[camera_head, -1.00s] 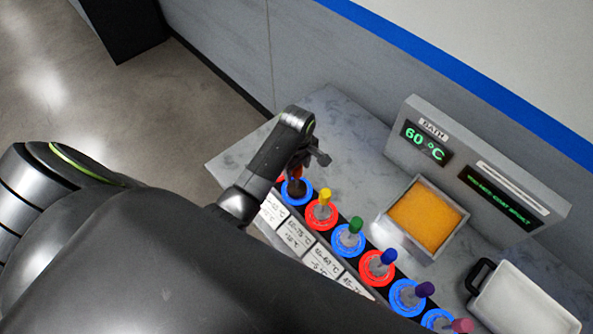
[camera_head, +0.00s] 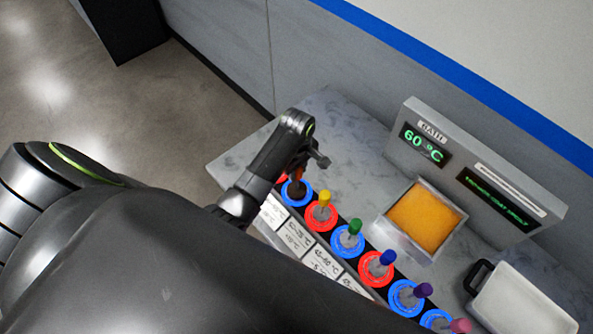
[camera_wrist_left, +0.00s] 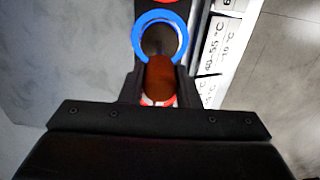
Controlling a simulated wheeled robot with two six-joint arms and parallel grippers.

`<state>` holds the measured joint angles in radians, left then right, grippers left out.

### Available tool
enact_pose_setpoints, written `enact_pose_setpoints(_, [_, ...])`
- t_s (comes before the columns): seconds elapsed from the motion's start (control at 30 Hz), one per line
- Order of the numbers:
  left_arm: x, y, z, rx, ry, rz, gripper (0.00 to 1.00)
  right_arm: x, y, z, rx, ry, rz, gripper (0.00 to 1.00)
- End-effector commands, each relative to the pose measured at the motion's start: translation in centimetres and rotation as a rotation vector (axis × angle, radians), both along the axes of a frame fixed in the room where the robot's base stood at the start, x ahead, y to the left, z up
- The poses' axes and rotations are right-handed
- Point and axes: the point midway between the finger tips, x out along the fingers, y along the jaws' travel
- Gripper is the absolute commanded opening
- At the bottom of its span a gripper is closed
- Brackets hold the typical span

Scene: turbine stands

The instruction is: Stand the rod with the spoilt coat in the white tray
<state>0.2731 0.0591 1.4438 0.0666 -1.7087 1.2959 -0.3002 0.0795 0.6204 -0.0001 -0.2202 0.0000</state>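My left gripper (camera_head: 304,162) is at the far left end of the rod rack. Its fingers are close against both sides of an orange-brown rod top (camera_wrist_left: 160,82) and appear shut on it. The rod top also shows beneath the gripper in the head view (camera_head: 297,174). The rod is at a blue ring (camera_wrist_left: 136,37) with a dark hole; its lower part is hidden. The white tray (camera_head: 520,306) is at the lower right, apart from the gripper. My right gripper is not in view. No rod's coat can be judged here.
Several rods with coloured tops, including yellow (camera_head: 324,197) and green (camera_head: 355,226), stand in red and blue rings. White temperature labels (camera_head: 296,237) line the rack. An orange bath (camera_head: 424,217) stands before a panel (camera_head: 480,165) reading 60 °C. A black handle (camera_head: 476,278) adjoins the tray.

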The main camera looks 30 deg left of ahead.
Motion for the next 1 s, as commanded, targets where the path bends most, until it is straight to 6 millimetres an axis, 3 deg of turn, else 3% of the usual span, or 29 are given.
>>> enact_pose_setpoints(0.13, [0.0, 0.0, 0.0, 0.0, 0.0, 0.0, 0.0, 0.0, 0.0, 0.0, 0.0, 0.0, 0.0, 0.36])
enact_pose_setpoints(1.0, [0.1, 0.0, 1.3, 0.0, -0.002, 0.0, 0.0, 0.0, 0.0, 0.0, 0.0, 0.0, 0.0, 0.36])
